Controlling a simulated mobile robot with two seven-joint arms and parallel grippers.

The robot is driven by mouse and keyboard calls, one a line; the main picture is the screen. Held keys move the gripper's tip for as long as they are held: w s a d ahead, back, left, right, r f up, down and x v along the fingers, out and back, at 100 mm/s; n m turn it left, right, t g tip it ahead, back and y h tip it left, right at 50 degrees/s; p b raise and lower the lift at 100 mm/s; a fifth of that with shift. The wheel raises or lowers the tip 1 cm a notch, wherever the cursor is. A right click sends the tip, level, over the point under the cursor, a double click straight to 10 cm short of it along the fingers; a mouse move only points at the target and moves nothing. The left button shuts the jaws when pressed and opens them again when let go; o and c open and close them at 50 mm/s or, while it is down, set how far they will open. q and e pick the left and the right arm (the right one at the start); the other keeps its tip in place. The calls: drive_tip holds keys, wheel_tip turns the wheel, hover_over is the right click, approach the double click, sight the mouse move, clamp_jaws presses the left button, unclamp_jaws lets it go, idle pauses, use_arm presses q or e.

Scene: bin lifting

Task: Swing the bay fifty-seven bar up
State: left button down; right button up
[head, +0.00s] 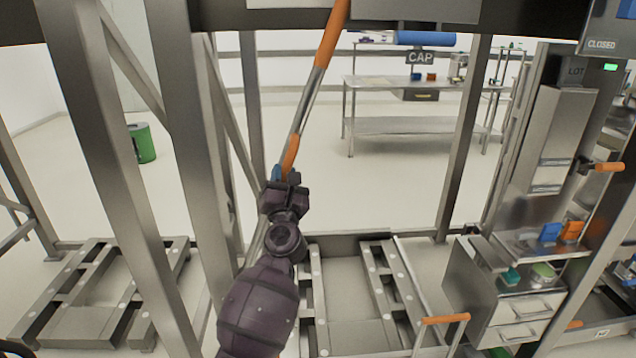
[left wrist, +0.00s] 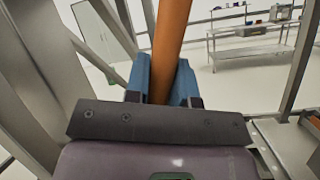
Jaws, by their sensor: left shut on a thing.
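The bar (head: 311,83) is a steel rod with an orange upper section and an orange grip at its lower end. It hangs tilted in front of the frame, its upper end to the right and going out of view at the top. My left gripper (head: 284,175) is shut on the orange lower grip. In the left wrist view the orange grip of the bar (left wrist: 170,45) runs between the blue fingers of my left gripper (left wrist: 163,85). The bay number cannot be read. My right gripper is not in view.
Steel posts (head: 180,90) stand left of the bar. A slatted rack base (head: 372,270) lies below. At right are a drawer unit (head: 515,305) and a steel column with an orange handle (head: 608,167). Behind are a workbench (head: 400,82) and a green bin (head: 142,143). Open floor lies between.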

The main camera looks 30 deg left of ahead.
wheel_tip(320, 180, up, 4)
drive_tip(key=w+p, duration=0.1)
drive_tip(key=p, duration=0.1)
use_arm(q)
drive_tip(key=s+a+r+n+g+y, duration=0.1)
drive_tip(key=s+a+r+n, duration=0.1)
drive_tip(key=s+a+n, duration=0.2)
drive_tip(key=shift+s+a+g+y, duration=0.3)
drive_tip(key=shift+s+a, duration=0.3)
drive_tip(key=shift+a, duration=1.2)
drive_tip(key=c, duration=1)
unclamp_jaws()
drive_tip(key=shift+o, duration=0.2)
drive_tip(key=b+v, duration=0.2)
drive_tip(key=v, duration=0.8)
drive_tip(key=shift+s+d, duration=0.3)
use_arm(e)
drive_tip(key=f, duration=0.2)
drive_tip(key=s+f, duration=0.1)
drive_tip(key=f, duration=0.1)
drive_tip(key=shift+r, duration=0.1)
